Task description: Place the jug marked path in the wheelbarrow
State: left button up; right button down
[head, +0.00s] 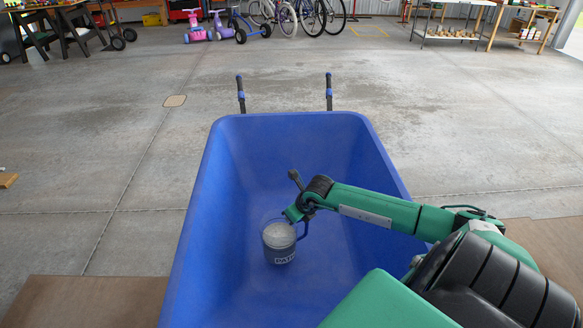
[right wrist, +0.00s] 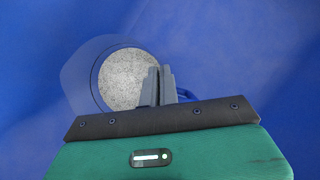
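The jug (head: 279,245) is a clear glass with grey contents and a dark label; the lettering is small and partly readable, like "PATH". It is upright inside the blue wheelbarrow (head: 225,190). I cannot tell whether it touches the tub floor. My right gripper (head: 291,214) is at the jug's right side, near its top and handle. In the right wrist view the fingers (right wrist: 158,85) are close together at the edge of the jug (right wrist: 122,78), apparently shut on it; the exact contact is hidden. My left gripper is not in view.
The wheelbarrow's two handles (head: 241,94) point away from me. Concrete floor (head: 110,140) around it is open. Bicycles (head: 290,15), a pink ride-on toy (head: 195,28) and a workbench (head: 450,30) stand far back.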

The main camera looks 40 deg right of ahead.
aim_at(286, 229)
jog(key=shift+f, duration=2.15)
jog(key=c, duration=1.6)
grip_release()
jog(key=shift+f, duration=0.1)
jog(key=shift+c, duration=0.2)
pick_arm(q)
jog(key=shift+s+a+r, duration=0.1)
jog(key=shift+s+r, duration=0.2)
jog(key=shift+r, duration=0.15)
